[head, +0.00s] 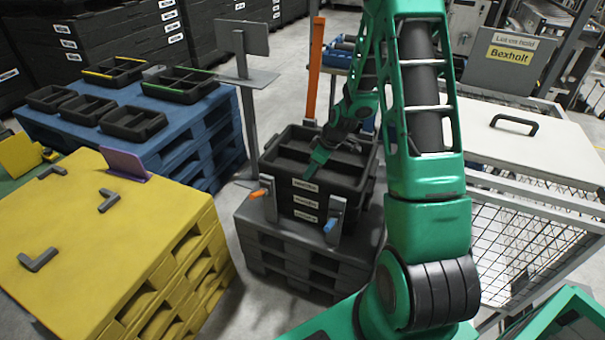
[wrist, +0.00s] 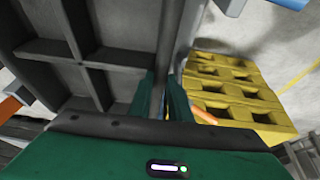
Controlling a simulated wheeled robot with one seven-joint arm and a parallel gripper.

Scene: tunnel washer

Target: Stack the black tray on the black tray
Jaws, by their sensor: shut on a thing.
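A stack of black trays (head: 305,203) with pale front labels stands on the dark grey pallet (head: 290,262). The top black tray (head: 290,150) has inner dividers and looks level with the stack; whether a small gap is below it I cannot tell. My gripper (head: 322,166) is at this top tray, its green fingers shut on the tray's wall. In the wrist view the fingers (wrist: 166,98) close on the wall of the divided tray (wrist: 80,60), which fills the upper left. The fingertips' contact is partly hidden.
Upright guides with orange and blue ends (head: 336,215) flank the stack's front. An orange post (head: 315,70) and a grey sign post (head: 245,100) rise behind. A blue pallet stack (head: 185,125) holds several small black trays. A yellow pallet (head: 90,250) is left, a mesh cage (head: 530,250) right.

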